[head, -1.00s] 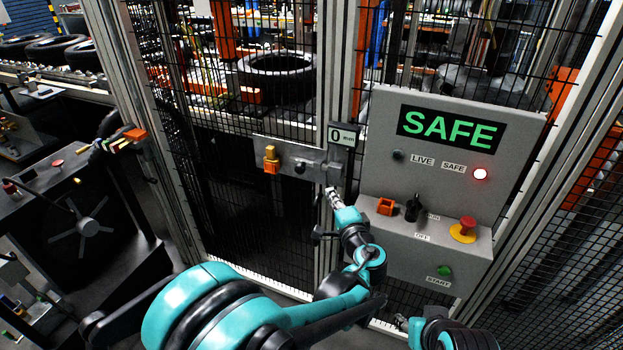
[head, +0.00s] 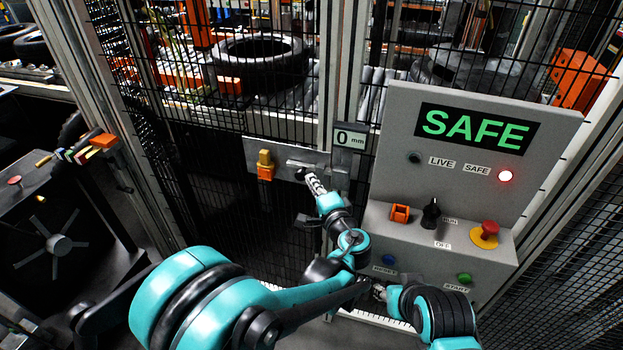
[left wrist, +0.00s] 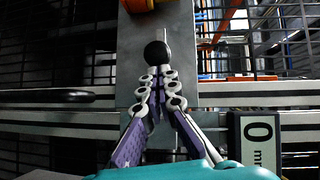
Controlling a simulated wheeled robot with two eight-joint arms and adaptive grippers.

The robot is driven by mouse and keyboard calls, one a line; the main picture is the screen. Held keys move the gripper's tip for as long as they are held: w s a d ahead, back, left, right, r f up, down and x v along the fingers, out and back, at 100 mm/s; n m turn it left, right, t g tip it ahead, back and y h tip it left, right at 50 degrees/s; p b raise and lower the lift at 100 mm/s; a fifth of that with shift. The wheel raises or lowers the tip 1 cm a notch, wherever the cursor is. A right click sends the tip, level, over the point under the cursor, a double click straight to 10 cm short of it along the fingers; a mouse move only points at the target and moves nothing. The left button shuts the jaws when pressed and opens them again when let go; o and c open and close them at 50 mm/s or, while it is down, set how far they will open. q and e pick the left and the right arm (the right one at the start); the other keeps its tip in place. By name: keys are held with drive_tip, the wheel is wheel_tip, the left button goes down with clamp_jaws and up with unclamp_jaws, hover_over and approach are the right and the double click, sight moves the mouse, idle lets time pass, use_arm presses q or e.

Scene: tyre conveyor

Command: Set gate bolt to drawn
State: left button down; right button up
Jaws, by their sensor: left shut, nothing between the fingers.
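The gate bolt is a grey plate (head: 258,149) across the mesh gate, with a dark round knob (head: 299,174) in a slot. The knob also shows in the left wrist view (left wrist: 156,53), just past the fingertips. My left gripper (head: 310,179) is shut and empty, its tips right at the knob; I cannot tell whether they touch it. In the left wrist view its two fingers (left wrist: 157,76) converge just below the knob. The display (head: 349,139) beside the plate reads 0 mm. My right gripper (head: 378,292) is small and partly hidden low in the head view.
A yellow and orange block (head: 265,165) sits on the plate left of the knob.

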use_arm(q)
drive_tip(key=a, duration=0.1)
drive_tip(key=w+a, duration=0.1)
drive_tip(key=a, duration=0.2)
drive_tip(key=shift+w+a, duration=0.35)
use_arm(e)
drive_tip(key=shift+w+f, duration=0.1)
drive_tip(key=shift+f, duration=0.05)
use_arm(q)
drive_tip(key=shift+d, duration=0.1)
use_arm(e)
drive_tip(key=shift+d, duration=0.1)
